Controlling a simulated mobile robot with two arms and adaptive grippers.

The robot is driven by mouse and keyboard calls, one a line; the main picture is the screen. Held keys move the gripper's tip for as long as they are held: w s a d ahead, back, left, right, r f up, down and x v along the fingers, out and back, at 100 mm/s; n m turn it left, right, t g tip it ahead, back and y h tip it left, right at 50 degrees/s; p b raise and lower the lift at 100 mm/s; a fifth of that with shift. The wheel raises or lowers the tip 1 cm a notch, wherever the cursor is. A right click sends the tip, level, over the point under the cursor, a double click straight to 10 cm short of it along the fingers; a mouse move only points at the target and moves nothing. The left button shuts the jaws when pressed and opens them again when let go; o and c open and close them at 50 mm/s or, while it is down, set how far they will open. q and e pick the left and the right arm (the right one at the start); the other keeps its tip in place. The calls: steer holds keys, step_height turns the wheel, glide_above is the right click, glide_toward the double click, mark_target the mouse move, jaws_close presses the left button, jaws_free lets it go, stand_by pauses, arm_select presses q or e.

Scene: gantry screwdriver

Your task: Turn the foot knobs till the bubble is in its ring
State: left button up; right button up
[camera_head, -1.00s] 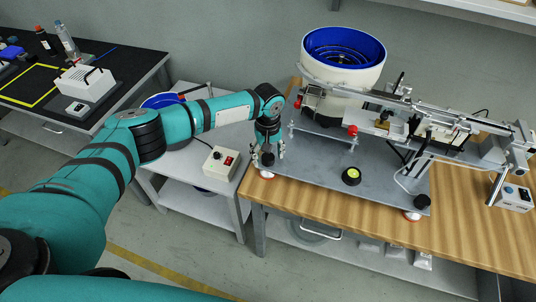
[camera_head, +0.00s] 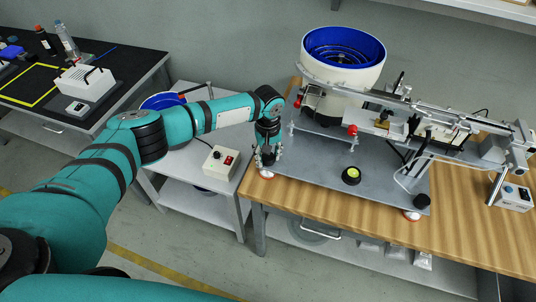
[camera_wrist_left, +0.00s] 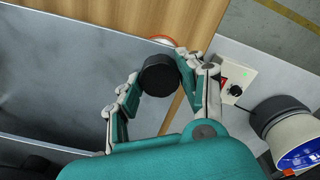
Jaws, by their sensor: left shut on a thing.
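A grey base plate (camera_head: 315,165) lies on the wooden bench and carries the feeder. A round bubble level (camera_head: 351,176) with a yellow-green face and black rim sits on it; the bubble is too small to place against its ring. My left gripper (camera_head: 268,160) is over the plate's front left corner, shut on a black foot knob (camera_wrist_left: 160,75), which shows between its fingers in the left wrist view. Another black foot knob (camera_head: 421,201) stands at the front right corner, above a red-and-white foot (camera_head: 411,215). My right gripper is not in view.
A white bowl feeder (camera_head: 343,65) with blue inside and a metal rail (camera_head: 420,106) stand at the back of the plate. A control box (camera_head: 221,162) sits on the grey side table left of my gripper. The wooden bench front (camera_head: 340,212) is clear.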

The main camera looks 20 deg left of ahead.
arm_select(q)
steer(key=shift+r+m+p, duration=0.1)
steer(key=shift+m+p, duration=0.7)
steer(key=shift+m, duration=0.1)
steer(key=shift+m+p, duration=0.4)
steer(key=shift+m, duration=0.4)
steer(key=m, duration=0.5)
steer(key=shift+p, duration=0.4)
steer(key=m, duration=0.6)
steer(key=shift+m, duration=0.4)
steer(key=m, duration=0.6)
steer(key=shift+d, duration=0.1)
steer(key=shift+m, duration=0.4)
